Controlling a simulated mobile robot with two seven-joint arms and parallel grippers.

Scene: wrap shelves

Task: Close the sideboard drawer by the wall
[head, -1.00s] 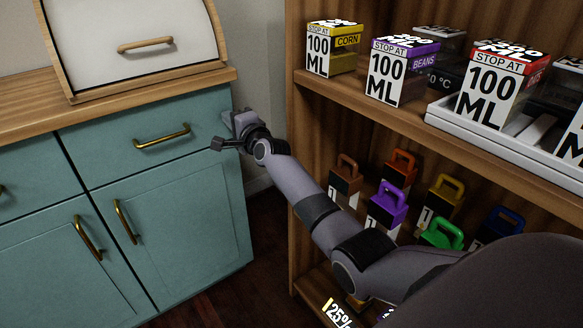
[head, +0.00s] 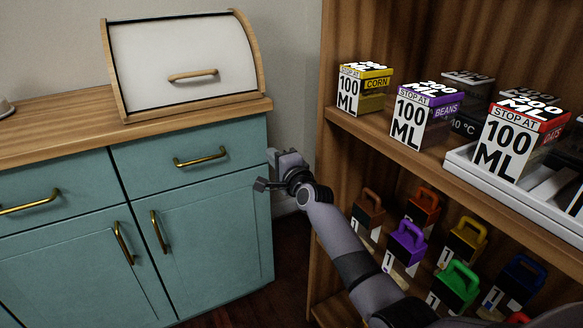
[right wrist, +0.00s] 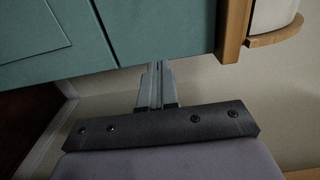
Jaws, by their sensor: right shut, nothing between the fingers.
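The sideboard (head: 75,242) is teal with a wooden top and brass handles. Its drawer by the wall (head: 240,152) is the upper right one, with a brass handle (head: 200,157). Its front looks about flush with the sideboard; I cannot tell if a small gap is left. My right gripper (head: 266,172) is shut and empty at the drawer's right edge. In the right wrist view its closed fingers (right wrist: 158,70) reach the edge of the teal drawer front (right wrist: 160,30); contact is unclear. My left gripper is not in view.
A white bread box (head: 185,65) with a wooden frame stands on the sideboard top. A wooden shelf (head: 335,120) at right holds labelled boxes and several coloured handled blocks. A narrow gap of dark floor (head: 290,255) separates the sideboard and shelf.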

